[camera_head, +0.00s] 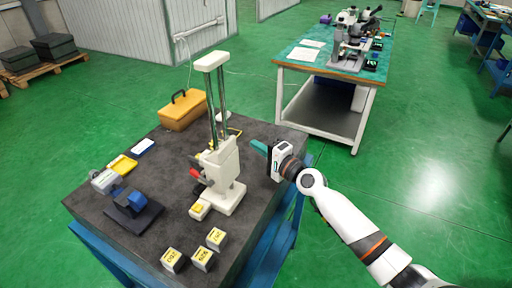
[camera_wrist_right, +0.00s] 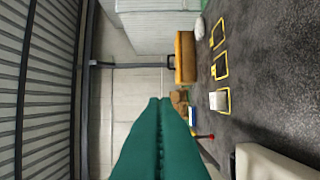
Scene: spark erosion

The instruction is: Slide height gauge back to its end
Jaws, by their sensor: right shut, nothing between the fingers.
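The height gauge (camera_head: 224,168) stands upright on the dark stone table in the head view. It has a cream body and base, two metal columns and a cream cap on top. A red part shows on its left side. My right gripper (camera_head: 258,147) is just to the right of the gauge's body, with its green fingers pointing at it. In the right wrist view the green fingers (camera_wrist_right: 160,100) are shut together with nothing between them. A cream piece at the lower right of that view (camera_wrist_right: 270,162) looks like part of the gauge. My left gripper is not in view.
The table (camera_head: 150,240) also carries a yellow case (camera_head: 182,112), labelled blocks (camera_head: 202,258) at the front and a blue-and-dark device (camera_head: 132,204) at the left. Yellow outlines (camera_wrist_right: 220,66) mark the tabletop. Another bench (camera_head: 320,62) stands behind. Green floor is free at the right.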

